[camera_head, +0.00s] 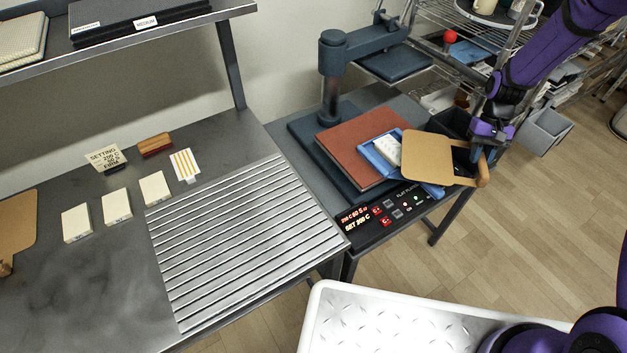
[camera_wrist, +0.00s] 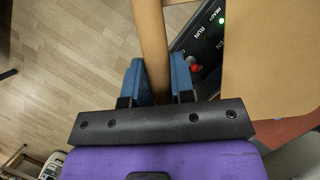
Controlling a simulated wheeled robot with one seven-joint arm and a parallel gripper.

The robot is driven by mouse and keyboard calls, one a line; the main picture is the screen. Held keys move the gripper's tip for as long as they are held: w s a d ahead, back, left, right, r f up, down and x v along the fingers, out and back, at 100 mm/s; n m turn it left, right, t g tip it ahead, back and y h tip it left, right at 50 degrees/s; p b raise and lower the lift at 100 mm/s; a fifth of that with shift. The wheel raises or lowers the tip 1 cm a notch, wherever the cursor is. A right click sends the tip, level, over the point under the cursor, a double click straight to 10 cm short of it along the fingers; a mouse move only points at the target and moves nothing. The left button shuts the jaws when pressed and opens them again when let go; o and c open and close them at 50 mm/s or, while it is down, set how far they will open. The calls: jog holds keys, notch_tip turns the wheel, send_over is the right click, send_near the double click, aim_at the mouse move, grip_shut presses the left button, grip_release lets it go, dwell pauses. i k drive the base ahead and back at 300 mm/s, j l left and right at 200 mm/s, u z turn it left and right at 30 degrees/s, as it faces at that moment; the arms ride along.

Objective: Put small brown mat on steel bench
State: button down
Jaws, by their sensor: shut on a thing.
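The small brown mat (camera_head: 430,160) is a flat tan sheet with a wooden handle (camera_head: 483,172) at its right side. My gripper (camera_head: 481,150) is shut on this handle, and the mat overhangs the front right of the press. In the wrist view the handle (camera_wrist: 151,45) runs between the two blue fingers of my gripper (camera_wrist: 157,82), with the tan sheet (camera_wrist: 270,65) at the right. The steel bench (camera_head: 95,275) is at the left, away from the mat. A similar tan mat (camera_head: 15,225) lies on the bench's left edge, partly out of view.
The press (camera_head: 332,65) carries a reddish-brown sheet (camera_head: 345,140) and a blue tray with a white block (camera_head: 387,150). The bench holds a ribbed plate (camera_head: 240,240), several pale blocks (camera_head: 117,206), a sign (camera_head: 106,157) and a brush (camera_head: 155,145). A white-rimmed tray (camera_head: 400,325) is in front.

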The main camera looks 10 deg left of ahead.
aim_at(99, 308)
jog(key=u, duration=1.3)
